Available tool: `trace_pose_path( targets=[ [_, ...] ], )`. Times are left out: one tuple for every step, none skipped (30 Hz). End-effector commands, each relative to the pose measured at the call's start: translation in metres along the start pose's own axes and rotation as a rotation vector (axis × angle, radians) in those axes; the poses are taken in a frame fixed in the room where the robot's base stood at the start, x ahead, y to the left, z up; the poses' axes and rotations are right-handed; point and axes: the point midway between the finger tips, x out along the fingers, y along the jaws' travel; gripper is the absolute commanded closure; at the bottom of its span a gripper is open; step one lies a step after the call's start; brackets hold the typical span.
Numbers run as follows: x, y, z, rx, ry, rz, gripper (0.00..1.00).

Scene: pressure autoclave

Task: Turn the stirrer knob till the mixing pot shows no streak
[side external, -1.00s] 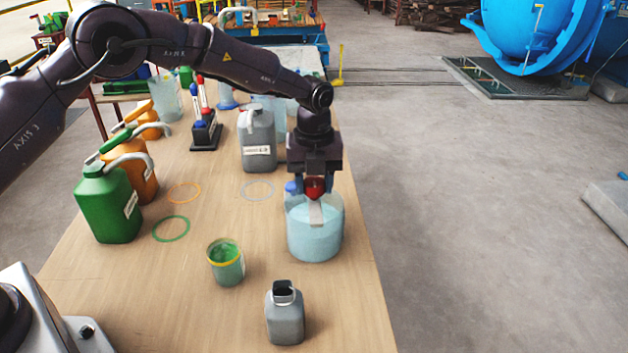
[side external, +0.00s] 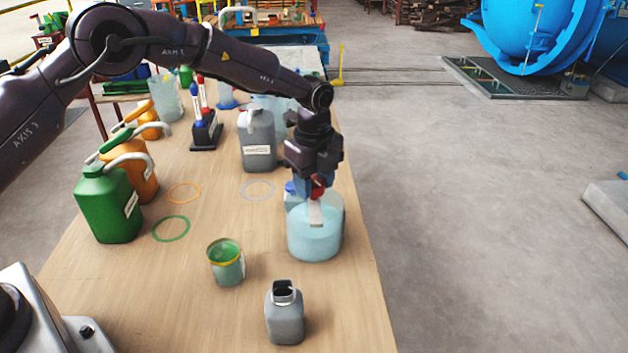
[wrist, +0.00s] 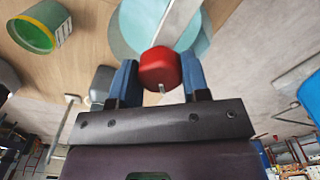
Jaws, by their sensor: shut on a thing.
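The mixing pot (side external: 316,244) is a wide, clear, pale blue vessel near the table's right edge. A light flat bar (side external: 316,213) shows at its top below the red stirrer knob (side external: 319,186). My gripper (side external: 311,188) points down over the pot, shut on the knob. In the wrist view, its two blue fingers press on opposite sides of the red knob (wrist: 159,68), with the pale pot (wrist: 132,32) beyond. The pot's contents look even pale blue from the side; I cannot make out a streak. The gripper and bar hide part of the rim.
A green cup with a yellow band (side external: 226,264) and an open grey bottle (side external: 284,314) stand in front. A grey canister (side external: 257,140) stands behind, and green (side external: 108,203) and orange (side external: 141,170) canisters at left. A blue-capped container (side external: 292,188) is close behind the pot.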

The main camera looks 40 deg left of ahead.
Motion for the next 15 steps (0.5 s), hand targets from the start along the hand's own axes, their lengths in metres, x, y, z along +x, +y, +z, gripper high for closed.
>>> trace_pose_path(
  targets=[
    [-0.0010,-0.0001,-0.0002,-0.043,0.000,0.000,0.81],
    [-0.0010,-0.0001,-0.0002,-0.071,0.000,0.000,0.81],
    [-0.0011,-0.0001,-0.0002,-0.110,0.000,0.000,0.81],
    [-0.0011,-0.0001,-0.0002,-0.138,0.000,0.000,0.81],
    [-0.0011,-0.0001,-0.0002,-0.166,0.000,0.000,0.81],
    [-0.0011,-0.0001,-0.0002,-0.205,0.000,0.000,0.81],
    [-0.0011,-0.0001,-0.0002,-0.233,0.000,0.000,0.81],
    [-0.0011,-0.0001,-0.0003,-0.261,0.000,0.000,0.81],
    [-0.0012,-0.0001,-0.0003,-0.300,0.000,0.000,0.81],
    [-0.0012,-0.0001,-0.0003,-0.328,0.000,0.000,0.81],
    [-0.0012,-0.0001,-0.0003,-0.356,0.000,0.000,0.81],
    [-0.0012,-0.0001,-0.0003,-0.394,0.000,0.000,0.81],
    [-0.0012,-0.0001,-0.0003,-0.423,0.000,0.000,0.81],
    [-0.0013,-0.0001,-0.0002,-0.451,0.000,0.000,0.81],
    [-0.0013,-0.0001,-0.0002,-0.489,0.000,0.000,0.81]
  ],
)
